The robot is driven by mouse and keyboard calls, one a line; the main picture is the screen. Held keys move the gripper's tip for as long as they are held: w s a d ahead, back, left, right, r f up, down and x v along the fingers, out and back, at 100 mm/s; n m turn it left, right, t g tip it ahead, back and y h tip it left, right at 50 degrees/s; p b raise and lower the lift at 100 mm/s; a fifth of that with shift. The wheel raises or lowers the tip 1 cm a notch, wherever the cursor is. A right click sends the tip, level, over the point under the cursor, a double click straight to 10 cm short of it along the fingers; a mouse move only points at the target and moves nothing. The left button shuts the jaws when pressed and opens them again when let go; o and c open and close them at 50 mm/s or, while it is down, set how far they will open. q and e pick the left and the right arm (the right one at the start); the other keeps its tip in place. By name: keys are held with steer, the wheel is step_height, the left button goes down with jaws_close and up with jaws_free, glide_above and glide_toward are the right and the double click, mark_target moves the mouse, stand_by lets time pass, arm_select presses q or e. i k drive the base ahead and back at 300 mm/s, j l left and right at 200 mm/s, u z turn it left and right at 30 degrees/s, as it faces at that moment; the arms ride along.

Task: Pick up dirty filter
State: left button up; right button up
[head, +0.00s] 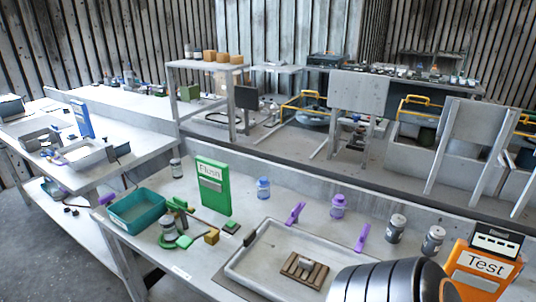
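A small brown slatted block (304,270) with a pale piece on its top lies in a shallow light-grey tray (240,277) on the near bench. It may be the dirty filter, but at this size I cannot tell for sure. Neither of my grippers shows in the head view. A large black ribbed rounded form at the bottom right, probably part of my arm, covers the tray's right part.
The near bench (140,240) also holds a teal bin (138,209), a green "Flush" box (213,186), an orange "Test" box (487,266), a blue-capped bottle (263,188), a purple bottle (338,206), purple clips (362,237) and grey jars (433,240).

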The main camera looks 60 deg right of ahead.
mark_target(309, 272)
steer(key=z, duration=0.4)
steer(key=i+z, duration=0.1)
steer(key=z, duration=0.35)
steer(key=j+z, duration=0.1)
steer(key=z, duration=0.3)
steer(key=j+z, duration=0.1)
steer(key=z, duration=0.75)
steer(key=j+z, duration=0.15)
steer(key=z, duration=0.25)
steer(key=j+z, duration=0.35)
steer(key=j, duration=1.15)
